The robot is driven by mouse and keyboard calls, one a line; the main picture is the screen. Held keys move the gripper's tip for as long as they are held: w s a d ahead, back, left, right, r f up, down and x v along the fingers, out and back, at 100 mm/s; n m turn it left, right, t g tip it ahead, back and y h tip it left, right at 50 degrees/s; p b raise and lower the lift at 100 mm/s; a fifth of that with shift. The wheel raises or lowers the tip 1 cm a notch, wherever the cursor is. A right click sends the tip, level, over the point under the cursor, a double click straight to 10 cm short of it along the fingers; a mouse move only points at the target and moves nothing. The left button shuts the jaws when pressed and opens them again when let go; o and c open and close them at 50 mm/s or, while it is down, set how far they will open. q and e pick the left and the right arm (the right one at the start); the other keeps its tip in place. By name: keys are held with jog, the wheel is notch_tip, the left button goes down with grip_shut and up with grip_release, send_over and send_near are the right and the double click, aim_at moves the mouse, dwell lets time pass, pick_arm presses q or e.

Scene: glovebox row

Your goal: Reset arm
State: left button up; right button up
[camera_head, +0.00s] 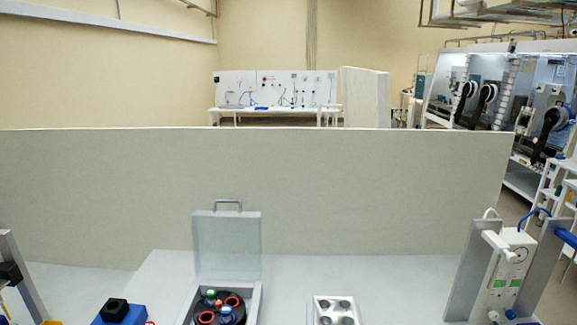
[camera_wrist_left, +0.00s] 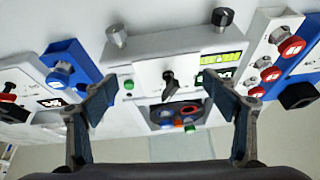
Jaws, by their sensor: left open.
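My left gripper (camera_wrist_left: 158,92) shows only in the left wrist view. Its two dark fingers are spread wide apart and nothing is between them. Beyond the fingers is a white device (camera_wrist_left: 140,52) with a black switch lever, a green button and lit green displays; the fingers look apart from it, though depth is hard to judge. My right gripper and both arms are out of sight in the head view.
An open-lidded box (camera_head: 227,245) holds a black rotor with coloured caps. A white block with wells (camera_head: 336,311) is right of it. A blue device (camera_head: 122,314) is left. A white apparatus (camera_head: 507,270) stands right. A grey partition (camera_head: 250,185) closes the back.

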pick_arm(q)
jog(key=s+f+g, duration=0.2)
jog(key=s+f, duration=0.1)
jog(key=s, duration=2.5)
notch_tip(320, 180, down, 33)
jog(key=s+g+b, duration=0.1)
jog(key=b, duration=0.7)
jog(key=s+a+f+b, duration=0.1)
jog(key=s+f+b, duration=0.2)
jog(key=s+f, duration=0.6)
jog(key=s+a+f+g+b, duration=0.1)
jog(key=s+f+b, duration=0.2)
jog(key=s+f, duration=0.5)
notch_tip(320, 180, down, 7)
jog(key=shift+s+a+r+m, duration=0.15)
jog(key=shift+s+a+m, duration=0.2)
jog(key=shift+a+m, duration=0.05)
